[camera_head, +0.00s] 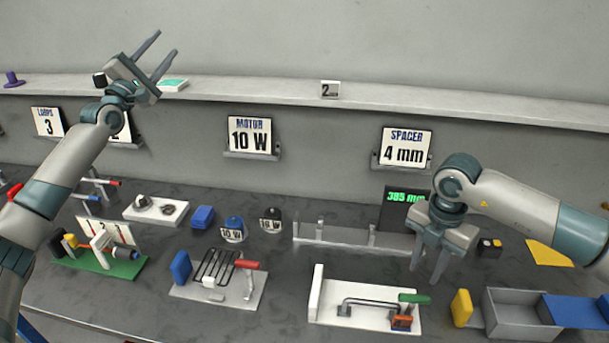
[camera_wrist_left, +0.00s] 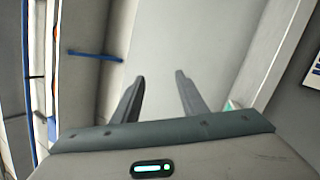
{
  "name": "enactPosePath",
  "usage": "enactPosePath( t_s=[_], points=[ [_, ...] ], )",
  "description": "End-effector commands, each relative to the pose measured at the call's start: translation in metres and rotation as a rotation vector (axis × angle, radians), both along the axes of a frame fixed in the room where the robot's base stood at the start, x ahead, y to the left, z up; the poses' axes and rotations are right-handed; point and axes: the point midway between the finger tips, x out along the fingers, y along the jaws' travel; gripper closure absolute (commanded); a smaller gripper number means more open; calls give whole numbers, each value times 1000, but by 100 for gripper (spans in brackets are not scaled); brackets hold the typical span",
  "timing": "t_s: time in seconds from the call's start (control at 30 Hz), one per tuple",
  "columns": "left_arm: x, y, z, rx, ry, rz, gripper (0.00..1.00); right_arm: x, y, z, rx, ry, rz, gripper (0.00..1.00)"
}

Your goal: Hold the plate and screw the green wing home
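A white plate (camera_head: 365,320) lies on the bench at the lower middle right, with an upright white wall at its left end. A dark bent rod (camera_head: 368,302) spans it. A green wing-like piece (camera_head: 414,298) lies at the rod's right end, above an orange block (camera_head: 401,322). My right gripper (camera_head: 427,276) points down above and behind the green piece; its fingers are apart and empty, and I see no contact. My left gripper (camera_head: 165,48) is raised high at the upper left, far from the plate. Its open, empty fingers also show in the left wrist view (camera_wrist_left: 157,85).
A fixture with a wire grid and red handle (camera_head: 246,265) stands left of the plate. A yellow block (camera_head: 461,307) and a grey bin (camera_head: 516,315) with a blue flap stand to the right. A grey rail (camera_head: 335,236) lies behind. A shelf (camera_head: 260,92) runs along the wall.

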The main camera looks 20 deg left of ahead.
Motion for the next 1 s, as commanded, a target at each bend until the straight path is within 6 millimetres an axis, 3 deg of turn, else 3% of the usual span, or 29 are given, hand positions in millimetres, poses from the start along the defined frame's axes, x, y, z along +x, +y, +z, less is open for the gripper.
enactPosePath(
  t_s=[0.03,0.1,0.27,0.4,0.67,1.0],
  points=[
    [5,-28,0,25,-20,-26,61,0,0,0,0,0,0,69],
    [8,-63,-1,61,-45,-53,61,0,0,0,0,0,0,69],
    [12,-138,-25,104,-84,-118,61,0,0,0,0,0,0,69],
    [11,-186,-75,69,-77,-174,61,0,0,0,0,0,0,69],
    [-10,-252,-184,-70,-19,-255,61,0,0,0,0,0,0,69],
    [-73,-331,-316,-304,61,-310,61,0,0,0,0,0,0,69]
  ],
)
